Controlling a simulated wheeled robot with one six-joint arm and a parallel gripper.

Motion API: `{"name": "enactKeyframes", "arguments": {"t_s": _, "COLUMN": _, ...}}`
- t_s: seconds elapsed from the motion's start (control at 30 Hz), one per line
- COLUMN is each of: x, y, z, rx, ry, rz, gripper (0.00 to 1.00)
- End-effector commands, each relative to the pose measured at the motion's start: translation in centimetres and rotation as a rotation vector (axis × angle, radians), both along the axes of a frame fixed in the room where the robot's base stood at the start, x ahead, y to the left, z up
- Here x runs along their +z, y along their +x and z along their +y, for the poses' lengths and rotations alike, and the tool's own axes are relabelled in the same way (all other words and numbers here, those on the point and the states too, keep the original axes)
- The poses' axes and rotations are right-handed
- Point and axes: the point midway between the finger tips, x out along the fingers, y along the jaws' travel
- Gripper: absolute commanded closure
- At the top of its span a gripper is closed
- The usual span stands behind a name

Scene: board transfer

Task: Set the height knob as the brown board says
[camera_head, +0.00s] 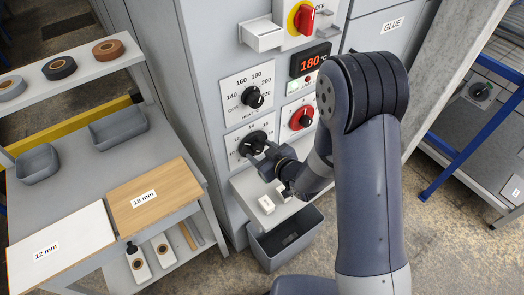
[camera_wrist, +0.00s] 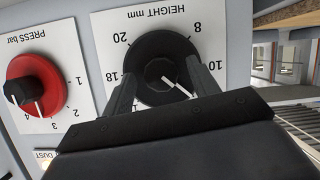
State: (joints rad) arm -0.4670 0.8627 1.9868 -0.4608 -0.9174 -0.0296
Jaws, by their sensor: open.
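The brown board (camera_head: 170,187) lies on the grey bench at the left; its label reads 18 mm. The height knob (camera_head: 252,143) is black, on the lower left dial of the machine front. In the wrist view the height knob (camera_wrist: 150,60) shows upside down, its white pointer aimed lower right, past the 10; the mark it aims at is hidden behind my gripper. My gripper (camera_wrist: 162,85) is open, one finger on each side of the knob; I cannot tell whether they touch it. In the head view my gripper (camera_head: 260,151) is at the knob.
A white board (camera_head: 75,228) marked 12 mm lies beside the brown one. The black heat knob (camera_head: 252,97) is above, the red press knob (camera_head: 302,117) close at right, also in the wrist view (camera_wrist: 35,75). A white ledge and grey bin (camera_head: 262,250) are below.

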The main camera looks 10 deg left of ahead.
Motion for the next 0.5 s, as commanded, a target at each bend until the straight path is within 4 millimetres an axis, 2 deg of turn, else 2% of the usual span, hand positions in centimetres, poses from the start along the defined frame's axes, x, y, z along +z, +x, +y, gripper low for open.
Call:
{"name": "enactKeyframes", "arguments": {"t_s": 0.17, "x": -0.02, "y": -0.02, "z": -0.01, "rx": 0.000, "ry": 0.000, "rz": 0.000, "gripper": 0.45}}
{"name": "enactKeyframes", "arguments": {"t_s": 0.5, "x": -0.01, "y": -0.04, "z": -0.02, "rx": 0.001, "ry": -0.001, "rz": 0.001, "gripper": 0.73}}
